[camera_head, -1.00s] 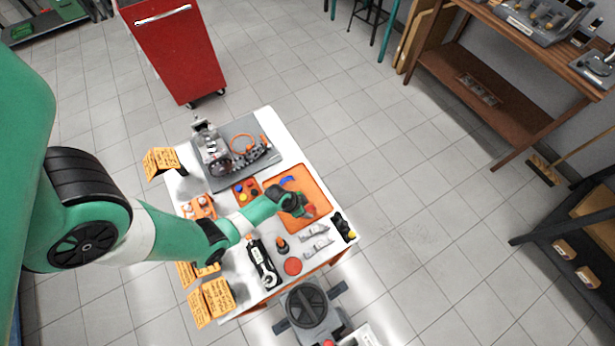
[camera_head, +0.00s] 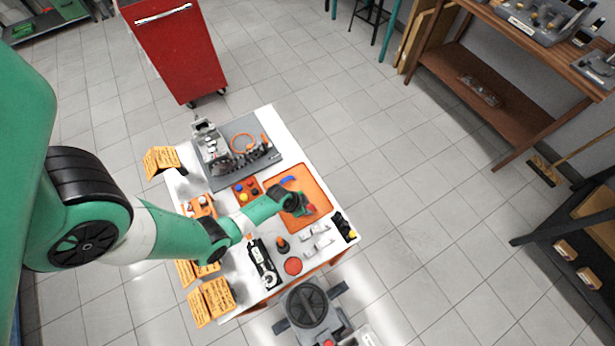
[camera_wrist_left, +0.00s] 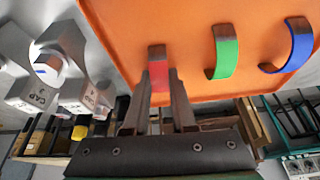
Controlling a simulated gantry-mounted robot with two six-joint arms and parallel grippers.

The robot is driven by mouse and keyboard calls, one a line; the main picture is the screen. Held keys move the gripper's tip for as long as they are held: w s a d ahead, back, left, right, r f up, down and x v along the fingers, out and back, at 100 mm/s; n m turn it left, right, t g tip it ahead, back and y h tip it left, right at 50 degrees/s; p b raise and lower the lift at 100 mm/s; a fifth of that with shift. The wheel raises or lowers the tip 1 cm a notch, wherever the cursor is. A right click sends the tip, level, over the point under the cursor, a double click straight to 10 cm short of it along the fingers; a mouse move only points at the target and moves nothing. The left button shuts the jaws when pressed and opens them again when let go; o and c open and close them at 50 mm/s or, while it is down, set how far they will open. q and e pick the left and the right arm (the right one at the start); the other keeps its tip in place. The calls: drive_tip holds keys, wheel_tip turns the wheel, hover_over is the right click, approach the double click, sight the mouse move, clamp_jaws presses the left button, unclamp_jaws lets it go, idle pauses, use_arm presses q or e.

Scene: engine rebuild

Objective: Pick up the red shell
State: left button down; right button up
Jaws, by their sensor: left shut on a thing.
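The red shell (camera_wrist_left: 158,72) is a curved strip standing at the orange tray (camera_wrist_left: 125,18) in the left wrist view. My left gripper (camera_wrist_left: 160,92) is shut on it, with one finger on each side. In the head view my left gripper (camera_head: 305,209) is over the right part of the orange tray (camera_head: 318,188), and a bit of red shows at its tip. A green shell (camera_wrist_left: 224,50) and a blue shell (camera_wrist_left: 292,46) lie on the tray beside it. The blue shell also shows in the head view (camera_head: 287,180). My right gripper is not in view.
An engine block (camera_head: 212,150) stands on a grey mat at the back of the white table. Grey caps (camera_wrist_left: 82,98) lie close to the tray edge. A small tray of coloured parts (camera_head: 246,190) and a red disc (camera_head: 293,265) are nearby.

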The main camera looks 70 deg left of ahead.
use_arm(q)
wheel_tip(320, 180, up, 10)
drive_tip(key=p, duration=0.7)
